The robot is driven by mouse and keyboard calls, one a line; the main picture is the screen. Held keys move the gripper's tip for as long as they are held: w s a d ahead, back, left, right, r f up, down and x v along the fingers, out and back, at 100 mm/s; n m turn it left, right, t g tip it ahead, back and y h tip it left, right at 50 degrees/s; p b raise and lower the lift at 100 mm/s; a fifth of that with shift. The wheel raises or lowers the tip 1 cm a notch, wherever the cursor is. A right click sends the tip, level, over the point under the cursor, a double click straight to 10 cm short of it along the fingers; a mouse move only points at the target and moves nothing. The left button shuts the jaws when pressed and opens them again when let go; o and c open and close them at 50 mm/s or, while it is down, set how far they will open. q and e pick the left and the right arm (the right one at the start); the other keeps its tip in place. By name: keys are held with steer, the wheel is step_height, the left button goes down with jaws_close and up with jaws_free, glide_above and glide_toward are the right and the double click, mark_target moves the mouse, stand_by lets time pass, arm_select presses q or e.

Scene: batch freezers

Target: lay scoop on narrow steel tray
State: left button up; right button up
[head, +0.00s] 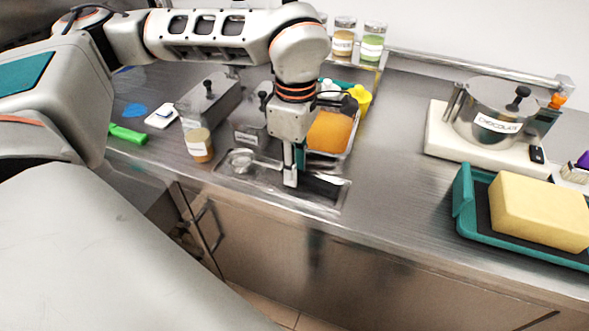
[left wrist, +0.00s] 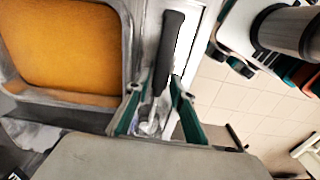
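The scoop (head: 243,160) has a round metal bowl and a black handle. It lies along the narrow steel tray (head: 328,207) at the counter's front edge, bowl towards the left end. My left gripper (head: 290,184) points down over the tray at the scoop and hides part of it. In the left wrist view, the black handle (left wrist: 168,50) runs between the two green-padded fingers of my left gripper (left wrist: 157,88). The fingers stand apart, with visible space on both sides of the handle. The metal end is partly hidden by the gripper body. My right gripper is not in view.
A pan of orange ice cream (head: 329,132) stands just behind the tray. A labelled jar (head: 199,145) and a green-handled tool (head: 128,134) are to the left. A scale with a lidded pot (head: 490,115) and a teal tray (head: 463,200) with a yellow block are right. Counter between is clear.

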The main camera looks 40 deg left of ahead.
arm_select(q)
step_height(320, 180, up, 11)
steer(key=p, duration=0.1)
stand_by(0.7)
